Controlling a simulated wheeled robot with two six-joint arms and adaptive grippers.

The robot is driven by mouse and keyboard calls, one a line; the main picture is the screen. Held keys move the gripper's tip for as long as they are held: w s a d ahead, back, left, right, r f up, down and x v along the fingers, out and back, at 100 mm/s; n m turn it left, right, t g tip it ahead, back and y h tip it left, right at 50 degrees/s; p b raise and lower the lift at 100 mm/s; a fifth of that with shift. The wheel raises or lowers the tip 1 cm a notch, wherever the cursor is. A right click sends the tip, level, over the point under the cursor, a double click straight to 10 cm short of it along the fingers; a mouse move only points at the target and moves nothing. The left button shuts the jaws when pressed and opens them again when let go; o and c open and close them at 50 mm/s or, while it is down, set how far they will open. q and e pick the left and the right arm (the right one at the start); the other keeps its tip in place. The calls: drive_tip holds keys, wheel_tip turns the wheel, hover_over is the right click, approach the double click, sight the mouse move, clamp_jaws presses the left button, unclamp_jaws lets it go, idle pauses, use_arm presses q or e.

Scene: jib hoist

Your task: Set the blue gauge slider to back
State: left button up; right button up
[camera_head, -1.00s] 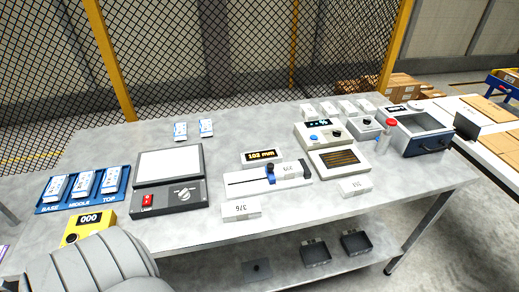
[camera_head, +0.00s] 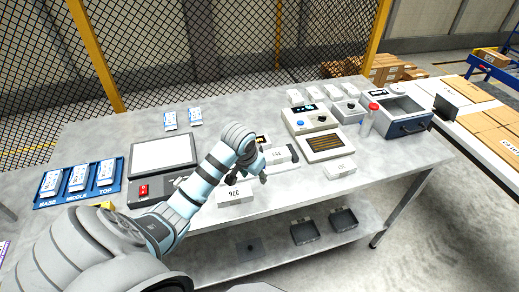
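My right gripper is out of view.
A white block marked 376 (camera_head: 236,194) lies in front of the gauge. To its right are a control box (camera_head: 310,119), a slotted panel box (camera_head: 324,145) and an open grey bin (camera_head: 405,117). A blue tray (camera_head: 54,201) and a screen device (camera_head: 163,152) stand left.

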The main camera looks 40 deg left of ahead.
use_arm(q)
drive_tip(key=w+a+r+n, duration=0.2)
drive_tip(key=w+a+r, duration=0.35)
drive_tip(key=r, duration=0.45)
drive_tip(key=shift+t, duration=0.3)
drive_tip(key=b+x, duration=0.1)
drive_tip(key=x, duration=1.2)
drive_tip(key=shift+w+f, duration=0.15)
drive_tip(key=shift+f, duration=0.15)
drive_tip(key=shift+r, duration=0.1)
clamp_jaws()
